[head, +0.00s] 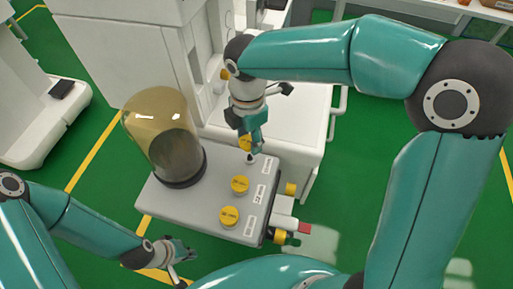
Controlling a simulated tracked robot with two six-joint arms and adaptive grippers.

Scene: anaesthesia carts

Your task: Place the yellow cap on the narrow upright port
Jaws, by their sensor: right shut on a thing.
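My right gripper (257,146) is shut on a yellow cap (245,143) above the far right part of a grey box top. The narrow upright port (250,159) stands just below the cap; its upper end is partly hidden, and I cannot tell whether cap and port touch. Two other yellow caps, a middle one (240,184) and a near one (229,216), sit on the box top beside white labels. My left gripper (187,263) is low at the lower left, apart from the box; its finger opening is unclear.
A tinted amber dome (163,125) stands on the left of the grey box (190,208). Yellow fittings (291,188) and white pipes (285,222) stick out on its right side. A white cart (296,138) is behind. Green floor is open at left.

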